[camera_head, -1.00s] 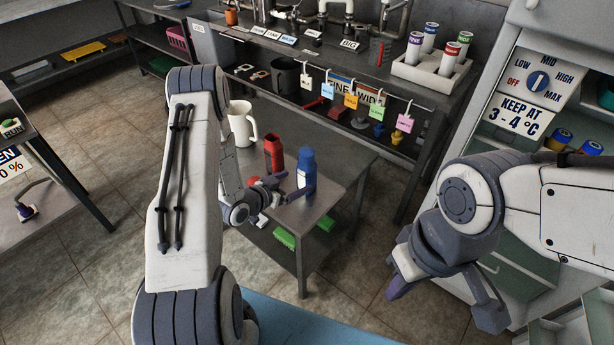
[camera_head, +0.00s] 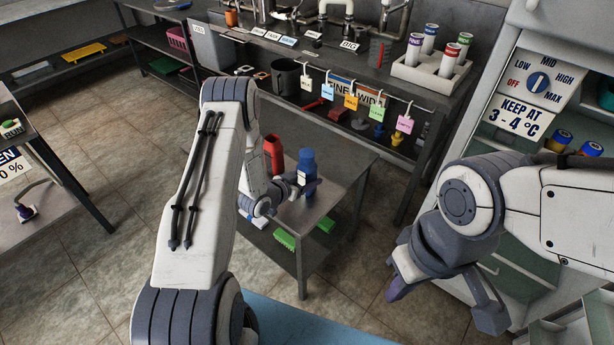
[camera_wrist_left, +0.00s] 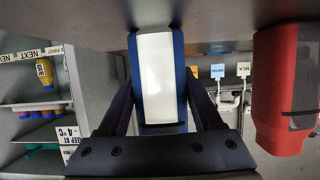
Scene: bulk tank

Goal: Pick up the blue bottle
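The blue bottle (camera_head: 307,166) stands upright on the small grey table (camera_head: 345,168), right of a red bottle (camera_head: 274,156). My left gripper (camera_head: 304,184) is at it, with its fingers on either side. In the left wrist view, which is upside down, the blue bottle (camera_wrist_left: 158,78) with a white label fills the middle, between the two dark fingers (camera_wrist_left: 160,105). The fingers are close to its sides; I see no clear grip. The red bottle (camera_wrist_left: 285,90) is at the right there. My right gripper (camera_head: 445,300) is open and empty, in front of the fridge.
My left arm hides part of the small table. Green brushes (camera_head: 285,239) lie on its lower shelf. Behind is a long bench (camera_head: 350,65) with hanging coloured tags and a white rack (camera_head: 432,72) of tubes. The fridge (camera_head: 530,85) stands at the right.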

